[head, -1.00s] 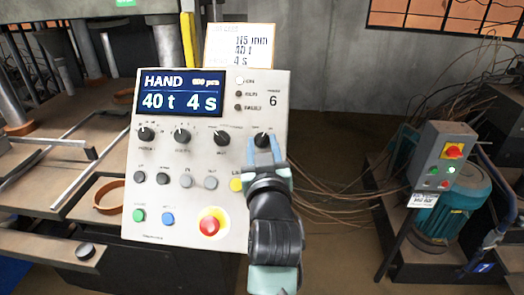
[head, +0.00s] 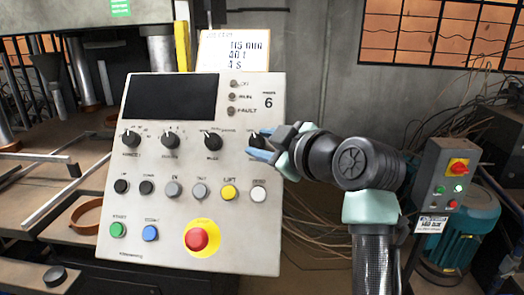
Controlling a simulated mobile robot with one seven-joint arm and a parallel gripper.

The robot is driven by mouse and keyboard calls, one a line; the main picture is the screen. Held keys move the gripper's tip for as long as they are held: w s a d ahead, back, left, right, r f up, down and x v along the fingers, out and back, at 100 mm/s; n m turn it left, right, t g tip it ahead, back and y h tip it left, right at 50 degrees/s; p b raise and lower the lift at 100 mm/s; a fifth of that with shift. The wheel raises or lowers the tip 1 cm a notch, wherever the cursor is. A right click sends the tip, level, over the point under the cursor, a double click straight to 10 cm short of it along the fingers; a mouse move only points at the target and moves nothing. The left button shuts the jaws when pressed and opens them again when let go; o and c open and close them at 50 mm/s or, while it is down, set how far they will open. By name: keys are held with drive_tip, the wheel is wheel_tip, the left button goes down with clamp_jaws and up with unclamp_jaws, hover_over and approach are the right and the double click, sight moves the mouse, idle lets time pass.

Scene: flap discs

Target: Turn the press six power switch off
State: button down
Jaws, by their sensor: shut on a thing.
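The press six control panel (head: 215,260) is a pale grey box marked 6, tilted slightly. Its display (head: 172,97) is dark. The power switch (head: 254,139) is the black rotary knob at the right end of the knob row, mostly hidden by my fingers. My gripper (head: 262,146) reaches in from the right with its blue-grey fingers shut on this knob. The knob's pointer and most of its label are covered.
Three other black knobs (head: 171,140) sit left of the switch. Below are several push buttons and a red emergency stop (head: 197,239) on yellow. A grey switch box (head: 450,177) stands at right near a teal motor (head: 470,225). Cables hang between.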

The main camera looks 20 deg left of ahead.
drive_tip(key=shift+n+g, duration=0.5)
drive_tip(key=shift+n, duration=0.2)
drive_tip(key=shift+c, duration=2.3)
unclamp_jaws()
drive_tip(key=b+v, duration=0.2)
drive_tip(key=v, duration=1.1)
